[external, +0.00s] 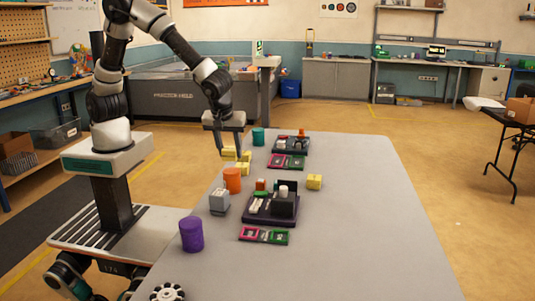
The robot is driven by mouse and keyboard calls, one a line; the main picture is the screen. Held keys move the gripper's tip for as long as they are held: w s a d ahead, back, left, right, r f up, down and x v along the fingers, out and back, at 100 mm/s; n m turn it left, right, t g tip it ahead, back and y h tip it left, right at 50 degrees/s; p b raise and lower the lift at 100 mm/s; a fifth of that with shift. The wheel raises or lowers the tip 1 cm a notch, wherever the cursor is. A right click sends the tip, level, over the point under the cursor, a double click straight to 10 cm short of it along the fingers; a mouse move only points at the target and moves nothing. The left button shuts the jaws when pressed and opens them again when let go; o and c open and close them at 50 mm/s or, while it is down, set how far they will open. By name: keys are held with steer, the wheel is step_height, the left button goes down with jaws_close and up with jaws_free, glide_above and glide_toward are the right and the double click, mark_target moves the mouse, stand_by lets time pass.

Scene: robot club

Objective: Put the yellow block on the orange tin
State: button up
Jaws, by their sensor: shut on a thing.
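My gripper (232,151) points down over the far left part of the grey table. It is shut on a yellow block (229,154), which shows between its fingers. The orange tin (232,182) stands upright on the table near the left edge, just below the gripper in the picture. The held block appears apart from the tin. Other yellow blocks (243,168) sit close beside the tin, partly overlapping the gripper area. Another yellow block (314,182) lies farther right on the table.
A grey block-like item (219,202) and a purple tin (191,235) stand nearer along the left edge. A dark tray (258,219) with several items is right of the orange tin. A teal tin (258,137) stands behind. The table's right side is clear.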

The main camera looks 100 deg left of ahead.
mark_target(230, 160)
steer(key=shift+f, duration=2.05)
steer(key=shift+b, duration=0.3)
steer(key=shift+f, duration=0.15)
steer(key=o, duration=1.2)
steer(key=shift+c, duration=0.2)
steer(key=p+v, duration=0.1)
steer(key=v, duration=1.1)
steer(key=shift+r+p, duration=0.25)
steer(key=shift+p, duration=0.1)
